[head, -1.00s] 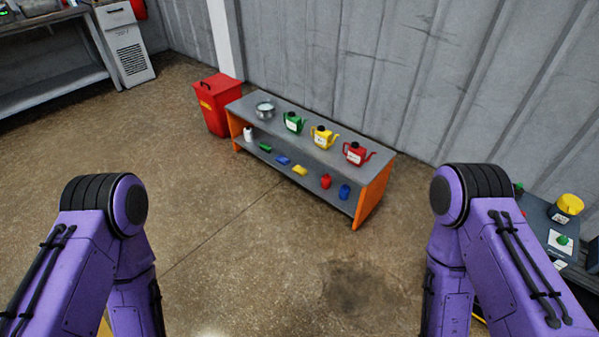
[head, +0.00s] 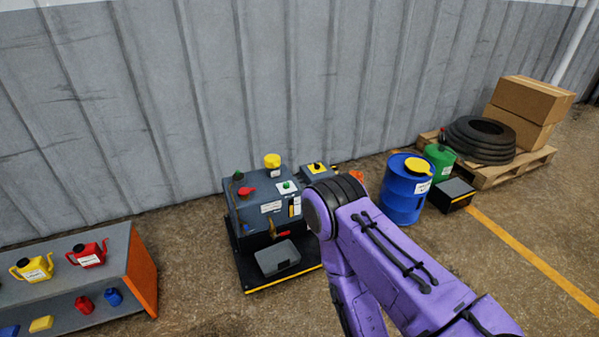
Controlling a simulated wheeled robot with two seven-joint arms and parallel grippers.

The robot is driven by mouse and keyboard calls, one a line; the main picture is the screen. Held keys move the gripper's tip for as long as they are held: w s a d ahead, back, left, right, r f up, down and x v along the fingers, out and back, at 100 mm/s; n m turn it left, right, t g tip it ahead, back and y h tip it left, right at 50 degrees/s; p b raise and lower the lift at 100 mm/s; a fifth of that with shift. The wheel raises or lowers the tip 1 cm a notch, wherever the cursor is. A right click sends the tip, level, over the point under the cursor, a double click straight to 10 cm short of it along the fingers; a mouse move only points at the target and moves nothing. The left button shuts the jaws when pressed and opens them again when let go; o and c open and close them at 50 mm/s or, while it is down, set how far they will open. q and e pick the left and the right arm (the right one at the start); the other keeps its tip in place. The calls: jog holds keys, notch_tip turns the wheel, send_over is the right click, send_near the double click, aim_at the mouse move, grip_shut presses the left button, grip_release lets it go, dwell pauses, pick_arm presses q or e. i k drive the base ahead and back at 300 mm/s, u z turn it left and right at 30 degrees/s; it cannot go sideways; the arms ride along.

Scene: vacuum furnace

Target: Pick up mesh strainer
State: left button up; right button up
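No mesh strainer shows in the head view now. The left part of the grey shelf bench (head: 118,255), where a round metal vessel stood in the earlier frame, is outside the picture. My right arm crosses the lower right of the view, and its gripper is hidden or below the frame. My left arm and gripper are out of the picture.
The bench holds a yellow can (head: 33,267), a red can (head: 88,253) and small coloured containers. A grey machine (head: 262,210) on a black base stands by the wall. A blue drum (head: 404,190), a green canister (head: 440,160) and a pallet (head: 520,165) stand right.

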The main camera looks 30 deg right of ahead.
aim_at(238, 175)
jog(key=z, duration=0.7)
jog(key=i, duration=1.55)
jog(key=z, duration=0.45)
